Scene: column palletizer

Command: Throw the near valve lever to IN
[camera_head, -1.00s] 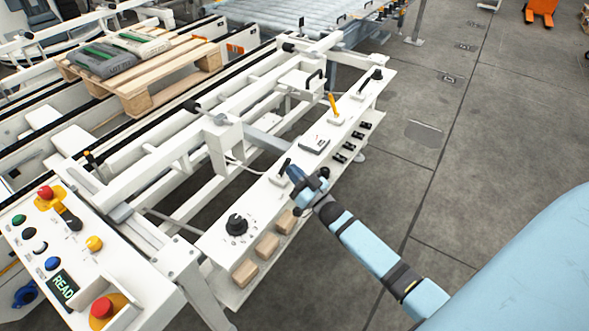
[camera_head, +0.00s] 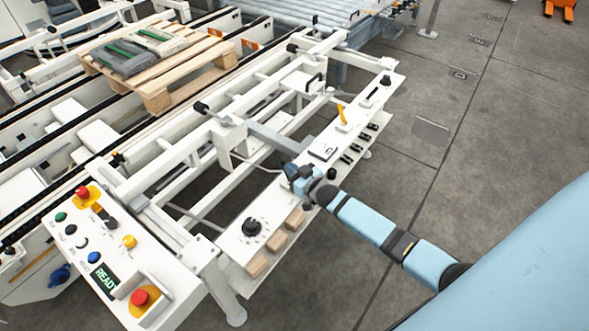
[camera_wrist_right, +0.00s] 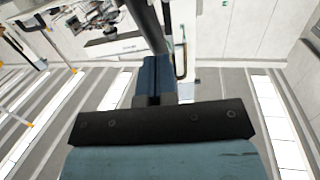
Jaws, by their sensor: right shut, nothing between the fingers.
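The white control panel (camera_head: 237,247) runs along the near side of the machine frame. My right gripper (camera_head: 291,171) is shut over the middle of this panel, where the near valve lever stands. The gripper covers that lever in the head view, so I cannot tell its position. In the right wrist view, the closed blue fingers (camera_wrist_right: 153,76) point away from the camera, and a dark rod (camera_wrist_right: 147,27) lies just beyond their tips. It may be the lever; I cannot tell if they touch. A second black lever (camera_head: 384,82) stands at the panel's far end. My left gripper is out of view.
A black rotary knob (camera_head: 252,227) and a yellow handle (camera_head: 342,114) stand on the same panel. A button console (camera_head: 122,254) with a red stop button is at lower left.

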